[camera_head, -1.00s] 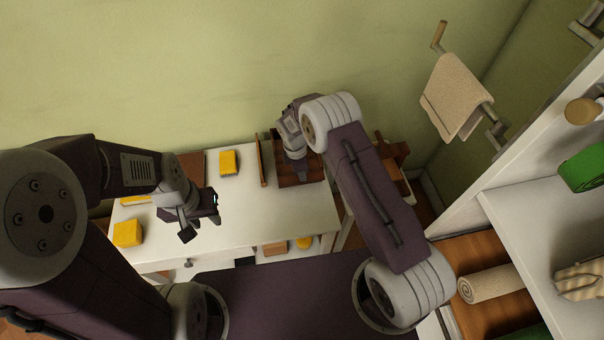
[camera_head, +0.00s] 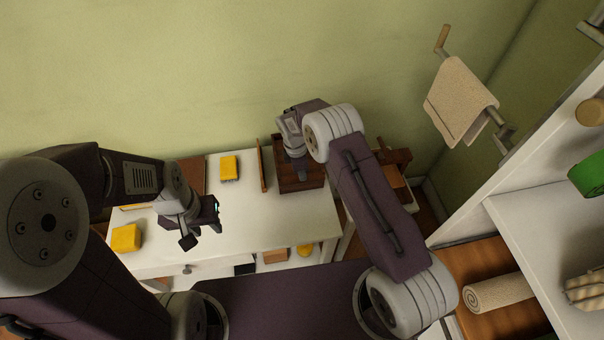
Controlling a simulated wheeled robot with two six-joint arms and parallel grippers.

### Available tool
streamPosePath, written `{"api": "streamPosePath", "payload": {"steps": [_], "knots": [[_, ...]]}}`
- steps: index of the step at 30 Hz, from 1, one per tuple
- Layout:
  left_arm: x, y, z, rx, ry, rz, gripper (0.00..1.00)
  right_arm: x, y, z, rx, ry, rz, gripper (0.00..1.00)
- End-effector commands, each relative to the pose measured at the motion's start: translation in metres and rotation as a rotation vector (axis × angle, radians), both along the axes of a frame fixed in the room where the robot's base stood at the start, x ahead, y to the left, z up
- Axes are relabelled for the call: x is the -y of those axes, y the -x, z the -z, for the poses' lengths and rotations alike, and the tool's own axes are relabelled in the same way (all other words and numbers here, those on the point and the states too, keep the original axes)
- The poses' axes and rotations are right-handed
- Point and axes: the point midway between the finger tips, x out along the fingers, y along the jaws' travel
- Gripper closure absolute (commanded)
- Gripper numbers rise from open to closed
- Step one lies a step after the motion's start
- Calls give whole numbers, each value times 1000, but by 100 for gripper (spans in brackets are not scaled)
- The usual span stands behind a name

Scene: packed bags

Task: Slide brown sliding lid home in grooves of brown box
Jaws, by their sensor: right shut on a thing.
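The brown box (camera_head: 314,183) stands at the right end of the white table. My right gripper (camera_head: 298,174) points down over the box and is shut on a brown piece at its top, which looks like the brown sliding lid. The gripper and arm hide much of it, so I cannot tell how the lid's edges sit in the grooves. My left gripper (camera_head: 203,224) is open and empty, above the left part of the table and apart from the box.
A thin brown board (camera_head: 262,166) stands upright left of the box. Yellow blocks (camera_head: 126,238) (camera_head: 229,168) and a flat brown panel (camera_head: 192,174) lie further left. The middle of the white table (camera_head: 260,220) is clear. A shelf (camera_head: 545,215) stands at the right.

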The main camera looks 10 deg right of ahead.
Motion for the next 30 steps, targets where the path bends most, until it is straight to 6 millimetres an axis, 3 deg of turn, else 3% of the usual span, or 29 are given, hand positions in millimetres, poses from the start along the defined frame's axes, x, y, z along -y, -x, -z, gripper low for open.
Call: {"api": "streamPosePath", "payload": {"steps": [25, 26, 27, 28, 30], "knots": [[0, 0, 17, 0, 0, 0, 64, -1, -21, 1, 0, 0, -1, 100], [0, 0, 16, 0, 0, 0, 64, -1, -20, 0, 0, 0, -1, 71], [0, 0, 15, 0, 0, 0, 64, -1, -20, 0, 0, 0, -1, 60], [0, 0, 15, 0, 0, 0, 64, -1, -20, 0, 0, 0, -1, 54], [0, 0, 15, 0, 0, 0, 64, -1, -20, 0, 0, 0, -1, 54]]}}
